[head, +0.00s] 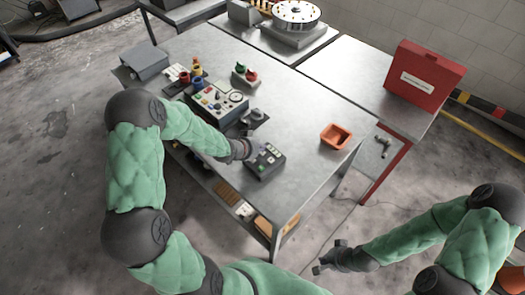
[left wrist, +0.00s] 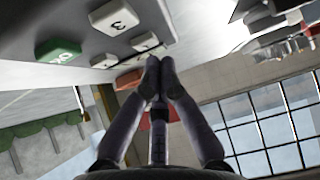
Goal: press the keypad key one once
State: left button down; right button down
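The keypad (head: 265,161) is a dark box with small keys on the front part of the metal table. My left gripper (head: 247,149) is at its upper left edge in the head view. In the left wrist view the left gripper (left wrist: 158,66) is shut and empty, its tips together close to the keys. A key marked 3 (left wrist: 116,20), a green OK key (left wrist: 58,51) and a reddish key (left wrist: 129,78) show there. The label of key one cannot be read; contact cannot be told. My right gripper (head: 329,257) is open and empty, off the table's front side.
A control panel box (head: 217,103) stands behind the keypad, with colored buttons near it. An orange bin (head: 335,136) sits to the right, and a red case (head: 426,74) stands on the right table. The tabletop between keypad and bin is clear.

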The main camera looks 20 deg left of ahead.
pick_arm(q)
jog(key=shift+r, duration=0.2)
notch_tip(320, 180, up, 5)
jog(key=p, duration=0.4)
jog(key=shift+f, duration=0.1)
dwell(0.5)
dwell(0.5)
